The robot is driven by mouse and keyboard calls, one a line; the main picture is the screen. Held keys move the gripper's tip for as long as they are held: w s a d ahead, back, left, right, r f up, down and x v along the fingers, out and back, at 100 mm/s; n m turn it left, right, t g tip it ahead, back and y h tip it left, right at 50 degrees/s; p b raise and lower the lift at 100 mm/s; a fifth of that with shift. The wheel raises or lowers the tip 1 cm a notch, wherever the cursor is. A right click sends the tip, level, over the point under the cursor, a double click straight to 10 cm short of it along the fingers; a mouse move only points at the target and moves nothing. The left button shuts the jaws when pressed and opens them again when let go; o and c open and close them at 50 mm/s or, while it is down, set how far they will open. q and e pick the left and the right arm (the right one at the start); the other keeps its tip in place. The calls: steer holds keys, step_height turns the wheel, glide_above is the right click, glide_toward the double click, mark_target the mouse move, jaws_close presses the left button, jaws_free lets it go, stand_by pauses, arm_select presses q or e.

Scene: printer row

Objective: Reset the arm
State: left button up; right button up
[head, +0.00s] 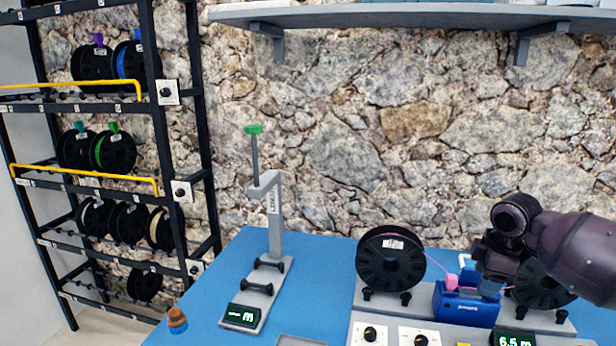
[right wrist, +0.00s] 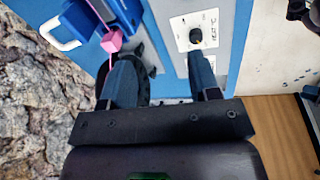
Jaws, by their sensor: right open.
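My right arm comes in from the right in the head view. My right gripper (head: 489,284) points down above the back of a blue box (head: 466,308) on the bench. In the right wrist view the two fingers of this gripper (right wrist: 160,78) stand apart, with nothing held between them. My left gripper is not in view.
A black spool (head: 390,260) stands left of the blue box; another (head: 540,285) is partly hidden behind my arm. A grey stand (head: 273,215), a small brown-topped object (head: 177,318) and the blue bench (head: 320,262) lie left. A shelf (head: 400,14) hangs above; a spool rack (head: 160,130) stands far left.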

steer(key=w+a+r+m+t+y, duration=0.2)
steer(key=w+a+t, duration=0.5)
steer(key=s+a+f+m+t+y, duration=0.2)
steer(key=s+a+f+t, duration=0.2)
steer(key=s+a+f, duration=0.35)
steer(key=s+d+f+m+h, duration=0.1)
steer(key=s+f+m, duration=0.2)
steer(key=s+f, duration=0.4)
steer(key=s+d+f+m+g+h, duration=0.1)
steer(key=s+f, duration=0.6)
steer(key=s, duration=0.7)
steer(key=s+d+f+m+h, duration=0.2)
steer(key=s+f+m, duration=0.2)
steer(key=s+f, duration=0.4)
steer(key=s, duration=0.3)
steer(key=shift+d+m+g, duration=0.2)
steer(key=shift+m+g, duration=0.1)
steer(key=shift+g, duration=0.1)
steer(key=shift+f, duration=0.1)
